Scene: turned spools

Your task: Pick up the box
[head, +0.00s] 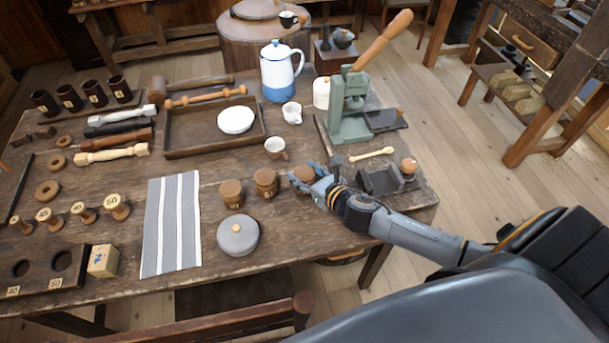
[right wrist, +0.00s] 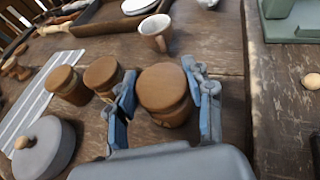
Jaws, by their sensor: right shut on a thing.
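A round lidded wooden box (head: 302,173) is in my right gripper (head: 310,180), near the right part of the workbench. In the right wrist view the box (right wrist: 164,92) has a flat brown lid and stands upright between the two blue-grey fingers (right wrist: 160,88), which are closed against its sides. Whether its base is clear of the bench I cannot tell. Two similar round boxes stand to its left, one nearer (head: 265,184) and one farther (head: 231,194). A small square pale block (head: 102,261) is at the front left. My left gripper is not in view.
A brown cup (head: 275,148) stands just behind. A green lever press (head: 349,105) and a dark tray-like holder (head: 385,181) are to the right.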

